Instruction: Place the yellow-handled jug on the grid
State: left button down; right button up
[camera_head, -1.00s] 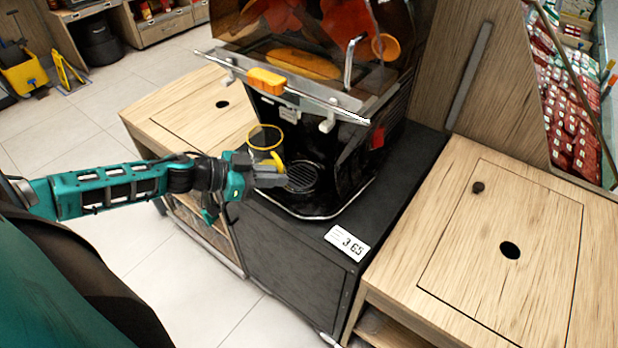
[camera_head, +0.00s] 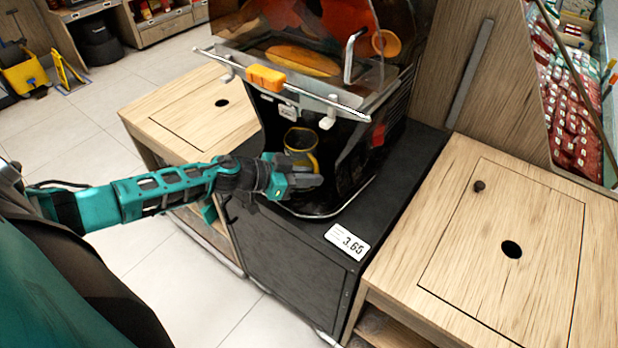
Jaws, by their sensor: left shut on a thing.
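The jug (camera_head: 300,139), with a yellow rim and yellow handle, is upright at the front opening of the orange juicer (camera_head: 310,95). My left gripper (camera_head: 306,181) is in front of the jug and shut on its yellow handle. The handle is largely covered by the fingers. The round grid at the juicer's base is hidden behind my gripper and the jug. I cannot tell whether the jug touches the grid or hangs just above it. My right gripper is out of view.
The juicer stands on a black cabinet (camera_head: 395,195) with a price tag (camera_head: 347,241). An orange-handled bar (camera_head: 266,78) crosses above the jug. Wooden counters flank it at left (camera_head: 160,110) and right (camera_head: 460,260), their tops mostly clear.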

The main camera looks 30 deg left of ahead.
pick_arm(q)
jog(key=c, duration=1.2)
grip_release()
jog(key=shift+s+a+r, duration=0.1)
jog(key=p+v, duration=0.1)
jog(key=v, duration=1)
jog(key=s+d+f+n+y, duration=0.1)
jog(key=s+d+f+y, duration=0.1)
jog(key=d, duration=0.3)
jog(key=s+d+f+n+y, duration=0.2)
jog(key=s+d+f, duration=0.2)
jog(key=d, duration=0.2)
jog(key=s+d+f+n+y, duration=0.2)
jog(key=s+d+f, duration=0.1)
jog(key=d, duration=0.3)
jog(key=shift+s+d+f, duration=0.25)
jog(key=shift+s, duration=0.15)
